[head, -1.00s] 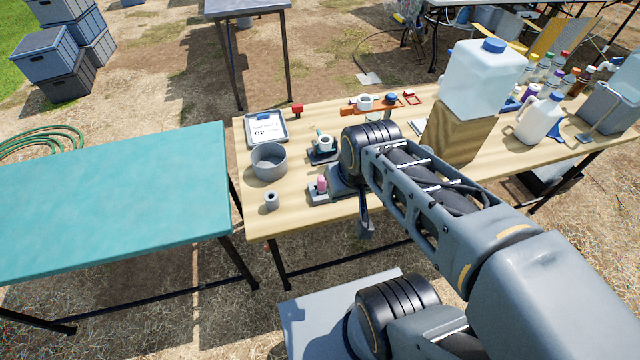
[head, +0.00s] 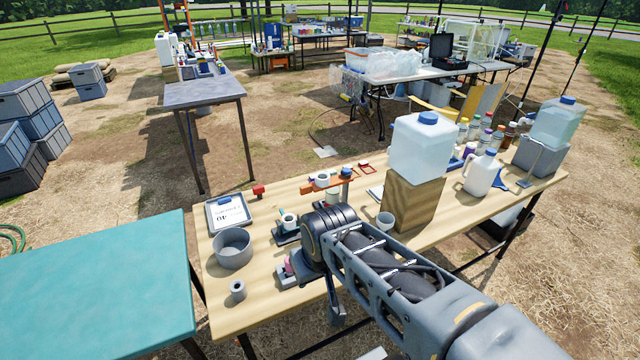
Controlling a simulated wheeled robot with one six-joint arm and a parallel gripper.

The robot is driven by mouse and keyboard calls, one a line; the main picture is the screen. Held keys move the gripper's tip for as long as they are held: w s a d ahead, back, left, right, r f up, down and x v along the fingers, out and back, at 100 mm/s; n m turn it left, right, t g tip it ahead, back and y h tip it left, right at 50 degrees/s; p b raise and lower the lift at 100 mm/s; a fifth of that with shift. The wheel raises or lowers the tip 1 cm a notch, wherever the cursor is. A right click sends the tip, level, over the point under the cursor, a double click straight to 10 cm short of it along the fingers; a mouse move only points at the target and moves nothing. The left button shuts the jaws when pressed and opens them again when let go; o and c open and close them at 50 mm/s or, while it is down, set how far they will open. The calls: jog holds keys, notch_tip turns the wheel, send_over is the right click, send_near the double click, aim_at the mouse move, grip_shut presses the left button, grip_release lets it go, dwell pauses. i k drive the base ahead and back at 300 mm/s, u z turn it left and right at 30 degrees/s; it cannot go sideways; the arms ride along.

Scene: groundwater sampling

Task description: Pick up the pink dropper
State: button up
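The pink dropper (head: 287,268) shows as a small pink shape, partly hidden, on a low grey block (head: 286,281) near the front edge of the wooden table. My gripper (head: 298,264) is low over the table, right beside the pink shape on its right. My wrist and arm cover most of the gripper. The fingertips cannot be made out, so I cannot tell whether it is open or shut, or whether it touches the dropper.
A grey bowl (head: 233,250) and a small grey cylinder (head: 237,290) stand to the left. A white-and-teal item (head: 289,222) sits on a dark stand behind. A white cup (head: 385,222) and a wooden block (head: 412,202) bearing a water container (head: 420,150) are to the right.

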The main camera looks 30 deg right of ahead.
aim_at(289, 269)
jog(key=u, duration=3.6)
jog(key=k, duration=0.5)
jog(key=z, duration=1.2)
